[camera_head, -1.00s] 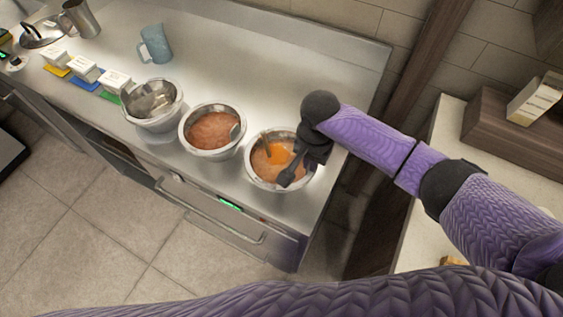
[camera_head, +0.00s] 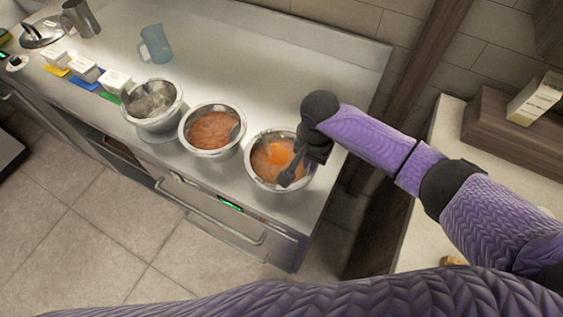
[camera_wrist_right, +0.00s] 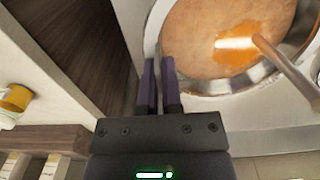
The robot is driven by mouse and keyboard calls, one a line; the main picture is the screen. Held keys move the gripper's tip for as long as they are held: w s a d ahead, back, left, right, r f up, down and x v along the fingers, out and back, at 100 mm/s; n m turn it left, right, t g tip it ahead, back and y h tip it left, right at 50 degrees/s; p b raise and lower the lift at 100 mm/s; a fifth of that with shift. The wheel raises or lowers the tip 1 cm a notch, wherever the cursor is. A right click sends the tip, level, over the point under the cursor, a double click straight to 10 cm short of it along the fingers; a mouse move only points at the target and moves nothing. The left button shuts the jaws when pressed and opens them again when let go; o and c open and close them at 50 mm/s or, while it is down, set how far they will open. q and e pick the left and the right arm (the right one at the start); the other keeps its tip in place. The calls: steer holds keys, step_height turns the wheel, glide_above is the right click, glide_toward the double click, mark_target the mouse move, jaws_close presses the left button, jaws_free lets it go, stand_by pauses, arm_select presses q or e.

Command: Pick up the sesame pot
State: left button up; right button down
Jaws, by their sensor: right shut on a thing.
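Three steel pots stand in a row on the steel counter. No readable label shows which is the sesame pot. The right pot (camera_head: 262,177) holds light brown sauce with an orange patch; it also shows in the right wrist view (camera_wrist_right: 205,84). A ladle or spoon handle (camera_wrist_right: 285,66) leans over its rim. My right gripper (camera_head: 288,178) is shut on this pot's rim; its fingers (camera_wrist_right: 159,68) straddle the wall in the wrist view. The pot appears to rest on the counter. My left gripper is not in view.
The middle pot (camera_head: 213,153) with reddish sauce and the left pot (camera_head: 141,123) stand close by to the left. A blue jug (camera_head: 156,44) stands behind. White boxes line the far left. The counter's back middle is clear.

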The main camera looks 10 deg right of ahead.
step_height(320, 180, up, 9)
steer(key=p, duration=0.2)
steer(key=shift+w+r+p, duration=0.1)
steer(key=shift+p, duration=0.2)
steer(key=shift+r, duration=0.5)
steer(key=shift+f, duration=0.1)
steer(key=shift+f, duration=1.1)
